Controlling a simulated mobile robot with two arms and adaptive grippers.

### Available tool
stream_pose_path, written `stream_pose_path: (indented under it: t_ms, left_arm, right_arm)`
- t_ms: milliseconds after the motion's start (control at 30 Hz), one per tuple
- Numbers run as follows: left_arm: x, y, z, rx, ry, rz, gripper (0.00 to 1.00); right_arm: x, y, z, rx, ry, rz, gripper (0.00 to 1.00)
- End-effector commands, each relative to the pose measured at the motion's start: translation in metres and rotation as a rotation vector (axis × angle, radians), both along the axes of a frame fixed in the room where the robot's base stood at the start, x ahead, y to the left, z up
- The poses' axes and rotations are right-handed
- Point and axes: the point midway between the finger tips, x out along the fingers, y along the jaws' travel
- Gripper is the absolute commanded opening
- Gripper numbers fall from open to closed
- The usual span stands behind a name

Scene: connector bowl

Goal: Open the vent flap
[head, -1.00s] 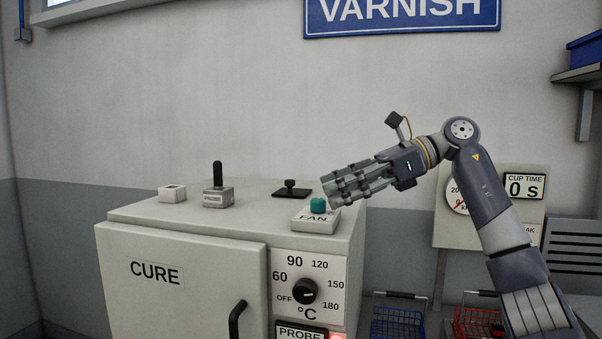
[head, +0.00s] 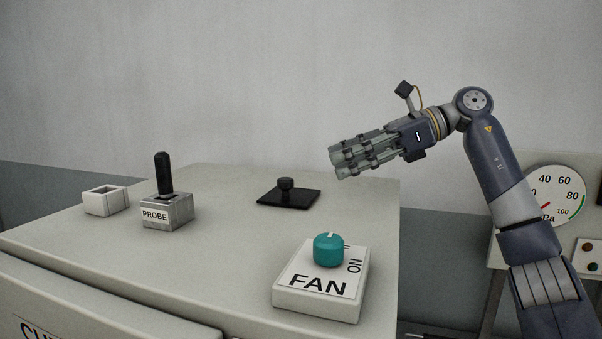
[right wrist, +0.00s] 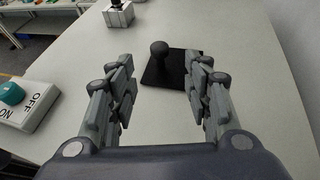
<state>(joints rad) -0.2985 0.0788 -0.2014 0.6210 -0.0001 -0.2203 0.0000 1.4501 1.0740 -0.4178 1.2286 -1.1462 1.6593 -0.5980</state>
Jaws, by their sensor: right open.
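The vent flap, a flat black plate with a round black knob (head: 288,197), lies flat on top of the pale curing oven (head: 225,240). It looks closed. My right gripper (head: 338,164) is above and to the right of the flap in the head view, apart from it. In the right wrist view the open fingers (right wrist: 160,95) stand apart, with the flap's knob (right wrist: 160,55) beyond them and between them. Nothing is held. My left gripper is not in view.
The FAN switch block (head: 318,290) with a teal knob stands at the oven top's front right. A PROBE block (head: 166,211) with a black upright handle and a small white open box (head: 105,201) stand left. A pressure gauge (head: 556,195) is at right.

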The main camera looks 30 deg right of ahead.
Motion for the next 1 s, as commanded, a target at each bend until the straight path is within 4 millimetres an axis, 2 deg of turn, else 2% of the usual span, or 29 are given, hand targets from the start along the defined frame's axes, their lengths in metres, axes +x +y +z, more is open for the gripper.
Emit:
stream_pose_path:
  t_ms: [200, 400, 633, 900, 933, 1000]
  left_arm:
    - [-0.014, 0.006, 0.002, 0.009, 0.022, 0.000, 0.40]
    - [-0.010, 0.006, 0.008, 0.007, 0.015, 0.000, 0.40]
    - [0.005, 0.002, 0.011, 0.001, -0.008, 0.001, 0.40]
    - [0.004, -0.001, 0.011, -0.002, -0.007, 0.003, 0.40]
    - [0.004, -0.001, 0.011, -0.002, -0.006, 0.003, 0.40]
    - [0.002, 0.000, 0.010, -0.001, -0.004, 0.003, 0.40]
  right_arm:
    - [0.021, 0.033, -0.017, -0.003, 0.003, 0.004, 0.46]
    - [0.038, 0.059, -0.029, -0.001, 0.003, 0.002, 0.46]
    - [0.047, 0.073, -0.036, 0.000, 0.002, 0.001, 0.46]
    - [0.048, 0.073, -0.037, 0.000, 0.002, 0.001, 0.46]
    - [0.048, 0.073, -0.037, 0.000, 0.002, 0.001, 0.41]
    - [0.048, 0.073, -0.037, 0.000, 0.002, 0.001, 0.25]
